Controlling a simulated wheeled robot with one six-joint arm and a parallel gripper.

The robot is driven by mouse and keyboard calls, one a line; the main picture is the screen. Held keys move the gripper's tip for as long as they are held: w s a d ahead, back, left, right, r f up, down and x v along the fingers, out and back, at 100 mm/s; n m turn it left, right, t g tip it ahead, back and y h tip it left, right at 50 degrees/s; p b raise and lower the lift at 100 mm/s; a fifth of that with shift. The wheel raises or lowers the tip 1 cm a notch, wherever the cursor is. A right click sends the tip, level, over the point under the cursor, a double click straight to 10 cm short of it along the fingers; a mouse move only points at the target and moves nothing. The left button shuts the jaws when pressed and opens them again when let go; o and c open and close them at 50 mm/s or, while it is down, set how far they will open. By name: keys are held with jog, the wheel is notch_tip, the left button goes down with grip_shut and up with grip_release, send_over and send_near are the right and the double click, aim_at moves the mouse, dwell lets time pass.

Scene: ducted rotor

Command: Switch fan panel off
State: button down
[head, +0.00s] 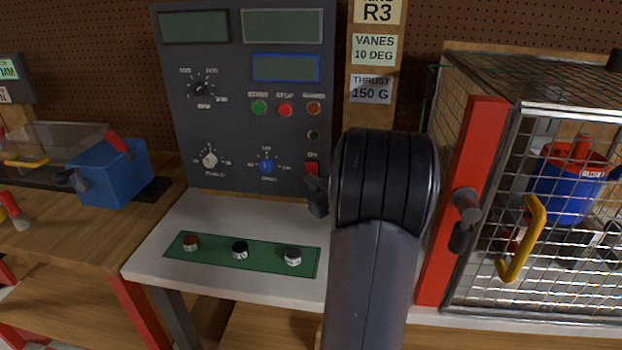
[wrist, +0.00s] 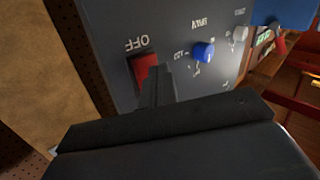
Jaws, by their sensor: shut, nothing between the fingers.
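The fan panel (head: 232,130) is a dark grey upright board with two grey displays and one blue-framed display. It has a green start button (head: 259,107), a red stop button (head: 285,110) and several knobs. The red switch (head: 312,168) sits at its lower right; its label reads OFF in the wrist view, upside down. The switch (wrist: 142,70) shows there right beside my fingers. My gripper (head: 317,192) is shut and empty, just below and in front of the switch. My fingers (wrist: 153,88) partly cover the switch's side; I cannot tell whether they touch it.
A white bench (head: 180,222) with a green strip (head: 215,252) holding three small knobs lies below the panel. At right stands a wire cage (head: 570,215) with a red post and a yellow handle (head: 524,240). A blue box (head: 108,172) sits on the wooden table at left.

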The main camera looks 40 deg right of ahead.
jog(key=shift+a, duration=0.1)
jog(key=shift+s+a+r, duration=0.35)
jog(key=shift+s+a, duration=0.2)
jog(key=s+a+r, duration=0.1)
jog(key=s+a+r+p, duration=0.1)
jog(key=s+a, duration=0.1)
jog(key=shift+a+p, duration=0.2)
jog(key=shift+p, duration=0.1)
dwell(0.4)
jog(key=shift+s+a+r+p, duration=0.35)
jog(key=shift+s+a+r, duration=0.1)
jog(key=shift+s+a, duration=0.15)
jog(key=shift+s+a+r+p, duration=0.35)
jog(key=shift+s+a+r, duration=0.1)
jog(key=shift+a, duration=0.25)
